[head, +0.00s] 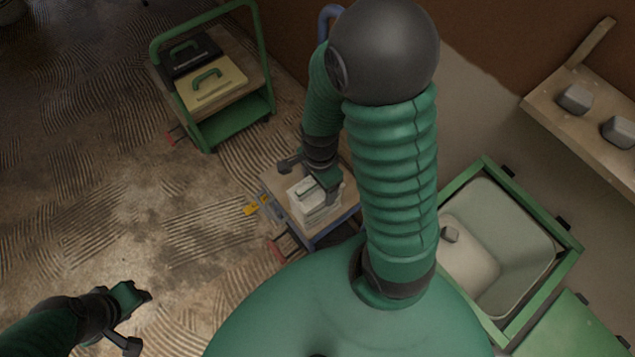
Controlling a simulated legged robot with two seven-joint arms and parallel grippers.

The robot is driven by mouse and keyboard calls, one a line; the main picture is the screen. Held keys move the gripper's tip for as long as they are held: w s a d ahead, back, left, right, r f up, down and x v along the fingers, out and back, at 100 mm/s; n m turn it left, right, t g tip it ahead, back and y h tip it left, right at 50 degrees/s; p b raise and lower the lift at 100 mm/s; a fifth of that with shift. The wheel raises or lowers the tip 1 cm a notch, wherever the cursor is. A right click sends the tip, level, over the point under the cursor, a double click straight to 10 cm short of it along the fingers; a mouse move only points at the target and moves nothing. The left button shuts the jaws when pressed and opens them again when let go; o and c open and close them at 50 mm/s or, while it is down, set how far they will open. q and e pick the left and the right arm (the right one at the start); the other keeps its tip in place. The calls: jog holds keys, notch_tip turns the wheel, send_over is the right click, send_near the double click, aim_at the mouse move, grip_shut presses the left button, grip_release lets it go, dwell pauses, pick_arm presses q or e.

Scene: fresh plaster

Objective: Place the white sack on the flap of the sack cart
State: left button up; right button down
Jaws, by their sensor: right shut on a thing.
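The white sack (309,211) is a small pale block-like bundle near the middle of the head view. My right gripper (322,184) is shut on its upper part. It is over the light board of a low cart (350,204) with a blue frame, which I take for the sack cart and its flap. I cannot tell whether the sack touches the board. My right arm hides much of this cart. My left gripper (138,320) is low at the left, apart from everything, with its fingers spread and nothing between them.
A green cart (236,124) at the upper left bears a black case (187,52) and a yellow case (212,85). A green-framed tub (530,219) stands at the right. A wooden shelf (591,107) on the wall bears grey blocks. The ridged floor at the left is clear.

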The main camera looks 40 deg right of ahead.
jog(key=w+d+f+b, duration=0.3)
jog(key=w+d, duration=0.3)
jog(key=w, duration=0.2)
jog(key=shift+f, duration=0.8)
jog(key=shift+c, duration=0.7)
grip_release()
jog(key=shift+s, duration=0.1)
